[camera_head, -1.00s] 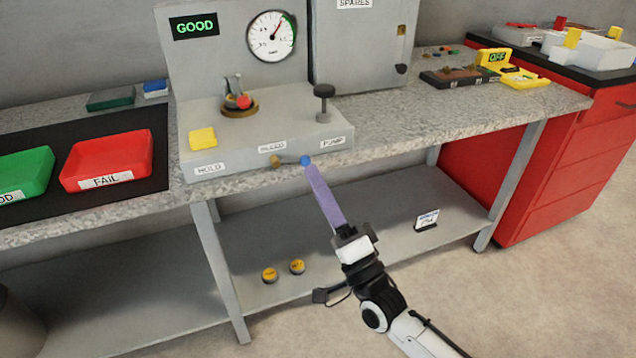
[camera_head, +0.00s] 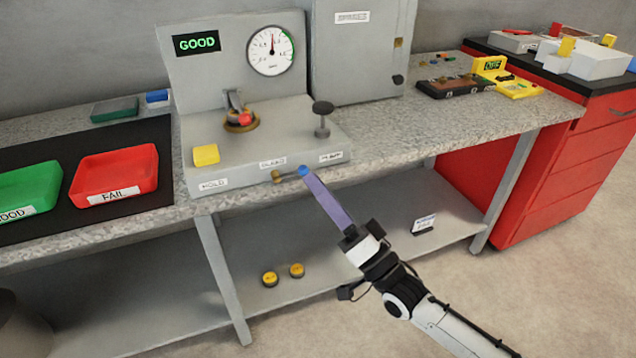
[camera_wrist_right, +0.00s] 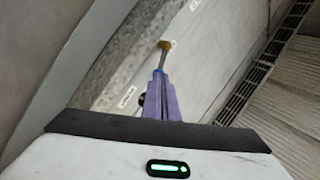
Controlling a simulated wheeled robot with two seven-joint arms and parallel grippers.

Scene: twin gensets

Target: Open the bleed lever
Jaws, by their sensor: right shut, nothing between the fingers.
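My right gripper (camera_head: 311,180) has long purple fingers, which are shut and empty. Their tips are at the blue knob; whether they touch it I cannot tell. In the right wrist view the brass pivot (camera_wrist_right: 166,45) and a bit of blue show just beyond the fingertips (camera_wrist_right: 160,78). My left gripper is not in view.
The stand carries a gauge (camera_head: 271,43), a green GOOD display (camera_head: 197,43), a yellow block (camera_head: 206,155), a red-tipped clamp (camera_head: 244,119) and a black pump knob (camera_head: 322,107). Red (camera_head: 115,175) and green trays are at left. Below is a shelf (camera_head: 350,255) with two yellow caps.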

